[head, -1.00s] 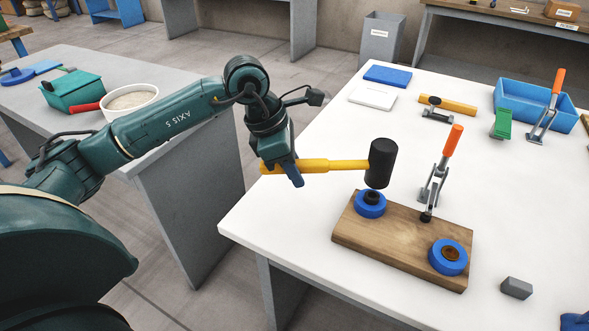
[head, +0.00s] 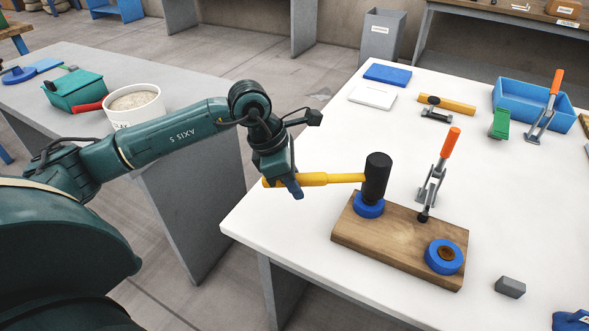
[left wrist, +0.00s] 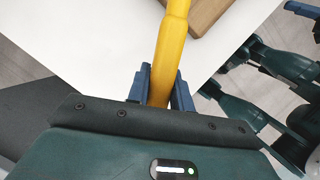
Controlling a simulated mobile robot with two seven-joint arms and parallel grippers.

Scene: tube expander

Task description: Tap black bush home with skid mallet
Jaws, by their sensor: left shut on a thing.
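My left gripper (head: 292,184) is shut on the yellow handle of the mallet (head: 376,178); the handle also shows between the fingers in the left wrist view (left wrist: 168,65). The mallet's black head stands over the left blue ring (head: 369,210) on the wooden board (head: 395,240). It hides the black bush in that ring and appears to touch it; how deep the bush sits cannot be seen. The right blue ring (head: 444,257) holds a brown bush. Parts of another teal arm (left wrist: 268,68) show at the right of the left wrist view, its gripper unclear.
An orange-handled clamp (head: 436,180) stands at the board's back edge, close right of the mallet head. A grey block (head: 510,287) lies right of the board. A second yellow-handled hammer (head: 446,104), a green item (head: 500,123) and a blue bin (head: 520,98) are farther back.

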